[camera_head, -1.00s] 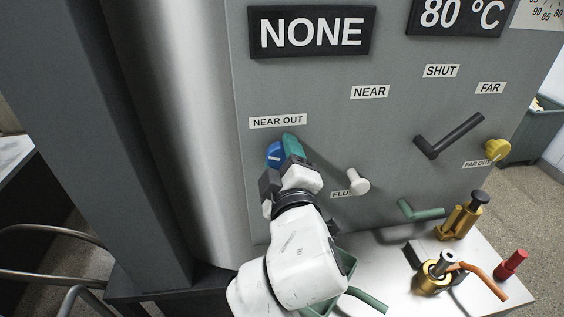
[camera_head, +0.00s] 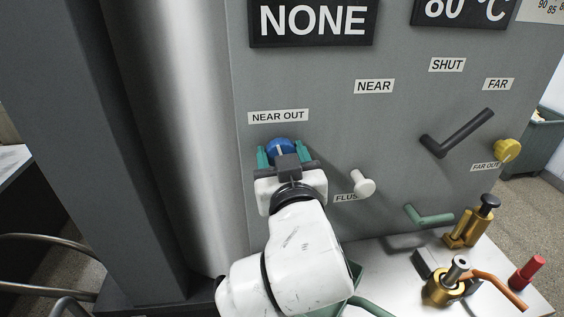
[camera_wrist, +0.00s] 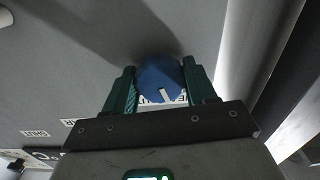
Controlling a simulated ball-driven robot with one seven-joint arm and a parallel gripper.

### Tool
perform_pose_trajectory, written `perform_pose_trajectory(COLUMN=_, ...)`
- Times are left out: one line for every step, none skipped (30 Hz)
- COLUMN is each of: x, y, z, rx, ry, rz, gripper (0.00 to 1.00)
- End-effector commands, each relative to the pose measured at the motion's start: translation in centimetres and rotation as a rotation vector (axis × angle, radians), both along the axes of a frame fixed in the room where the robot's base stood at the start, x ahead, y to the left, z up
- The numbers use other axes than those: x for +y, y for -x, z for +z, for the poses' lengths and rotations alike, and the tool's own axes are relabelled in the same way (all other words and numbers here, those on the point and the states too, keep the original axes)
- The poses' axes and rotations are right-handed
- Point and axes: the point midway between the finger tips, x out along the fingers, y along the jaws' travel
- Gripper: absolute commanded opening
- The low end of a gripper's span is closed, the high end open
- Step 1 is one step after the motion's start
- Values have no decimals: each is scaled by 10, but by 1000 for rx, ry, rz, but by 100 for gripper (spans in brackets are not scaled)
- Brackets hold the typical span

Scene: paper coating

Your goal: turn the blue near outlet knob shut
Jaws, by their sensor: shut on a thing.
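The blue near outlet knob (camera_head: 281,147) sits on the grey panel just below the NEAR OUT label (camera_head: 278,116). It has a white pointer mark, which stands close to upright in the head view. My gripper (camera_head: 288,157) is at the knob, with one green finger on its left side and one on its right. In the wrist view the blue knob (camera_wrist: 160,78) lies between the two green fingers of my gripper (camera_wrist: 161,90), which are shut on it. The lower part of the knob is hidden behind my gripper in the head view.
A white FLUSH knob (camera_head: 363,187) sticks out right of my gripper. A black lever (camera_head: 458,134), a yellow knob (camera_head: 507,150) and a green lever (camera_head: 428,216) are farther right. Brass fittings (camera_head: 445,285) stand on the bench below. A steel column (camera_head: 170,140) rises at left.

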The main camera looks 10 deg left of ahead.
Motion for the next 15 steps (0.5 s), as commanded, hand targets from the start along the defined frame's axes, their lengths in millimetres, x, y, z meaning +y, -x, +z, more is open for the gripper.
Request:
perform_pose_trajectory(x=0, y=0, z=-7, rx=21, ry=-30, rz=-1, gripper=25)
perform_pose_trajectory(x=0, y=0, z=-7, rx=28, ry=-52, rz=-1, gripper=25)
perform_pose_trajectory(x=0, y=0, z=-7, rx=35, ry=-80, rz=-2, gripper=25)
perform_pose_trajectory(x=0, y=0, z=-7, rx=41, ry=-100, rz=-2, gripper=25)
perform_pose_trajectory(x=0, y=0, z=-7, rx=46, ry=-119, rz=-2, gripper=25)
perform_pose_trajectory(x=0, y=0, z=-7, rx=53, ry=-142, rz=-2, gripper=25)
perform_pose_trajectory(x=0, y=0, z=-7, rx=59, ry=-159, rz=-3, gripper=25)
perform_pose_trajectory(x=0, y=0, z=-7, rx=63, ry=-173, rz=-3, gripper=25)
perform_pose_trajectory(x=0, y=0, z=-7, rx=70, ry=-192, rz=-3, gripper=25)
perform_pose_trajectory(x=0, y=0, z=-7, rx=73, ry=-204, rz=-3, gripper=25)
perform_pose_trajectory(x=0, y=0, z=-7, rx=76, ry=-215, rz=-3, gripper=25)
perform_pose_trajectory(x=0, y=0, z=-7, rx=80, ry=-230, rz=-3, gripper=25)
perform_pose_trajectory(x=0, y=0, z=-7, rx=83, ry=-238, rz=-3, gripper=25)
perform_pose_trajectory(x=0, y=0, z=-7, rx=86, ry=-247, rz=-3, gripper=25)
perform_pose_trajectory(x=1, y=0, z=-7, rx=89, ry=-256, rz=-3, gripper=25)
